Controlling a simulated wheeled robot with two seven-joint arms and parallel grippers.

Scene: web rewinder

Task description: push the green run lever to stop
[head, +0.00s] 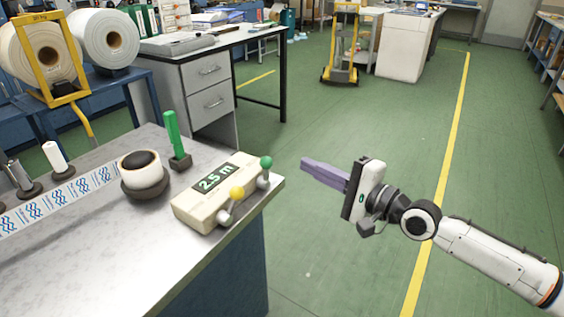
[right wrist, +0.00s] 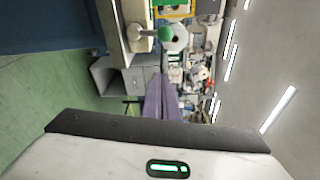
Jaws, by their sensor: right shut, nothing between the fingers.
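The green run lever (head: 266,162) is a green ball on a short grey arm at the right end of the cream counter box (head: 205,205), near the bench edge. The box display reads 2.5 m. The green ball also shows in the right wrist view (right wrist: 165,34), beyond the fingertips. A yellow-knobbed lever (head: 236,193) stands to its left on the same box. My right gripper (head: 306,164) has its purple fingers shut and empty. They point left toward the green ball, with a visible gap between in the head view. My left gripper is not in view.
The metal bench top (head: 130,250) carries a small white roll (head: 140,170), a green upright post (head: 172,135) and a printed web (head: 60,200). A grey drawer desk (head: 210,95) stands behind. Green floor (head: 350,270) is open around my right arm.

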